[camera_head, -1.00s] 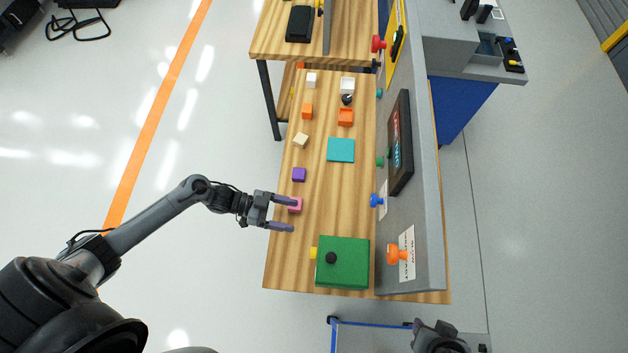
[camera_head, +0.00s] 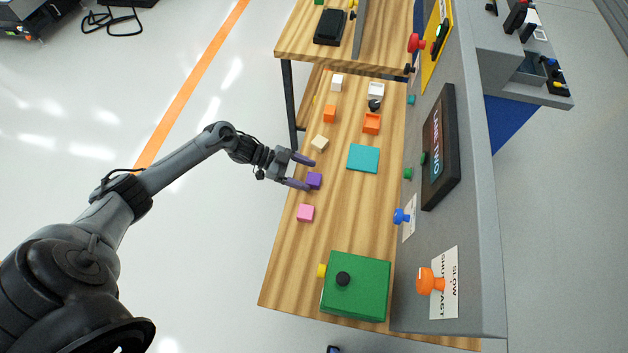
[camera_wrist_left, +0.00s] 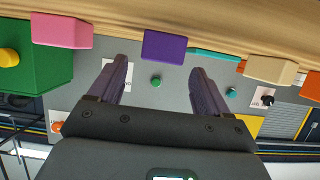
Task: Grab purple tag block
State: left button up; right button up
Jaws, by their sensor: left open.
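The purple block (camera_head: 314,181) sits on the wooden bench, between the pink block (camera_head: 306,213) and the beige block (camera_head: 319,143). My left gripper (camera_head: 307,174) is open and empty at the bench's left edge, with its fingers pointing toward the purple block. In the left wrist view the purple block (camera_wrist_left: 164,46) shows beyond the fingertips, roughly centred between them, and the fingers (camera_wrist_left: 160,72) are spread apart. I cannot tell whether a finger touches the block. My right gripper is not in view.
The wooden bench (camera_head: 285,265) also bears a green box (camera_head: 365,290) with a black knob, a teal plate (camera_head: 363,158), and orange (camera_head: 330,114) and white (camera_head: 337,83) blocks. A grey panel (camera_head: 465,215) with coloured knobs runs along the right side.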

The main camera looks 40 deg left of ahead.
aim_at(317, 179)
pick_arm(q)
jog(key=shift+x, duration=2.8)
jog(key=shift+f, duration=0.1)
jog(key=c, duration=1.1)
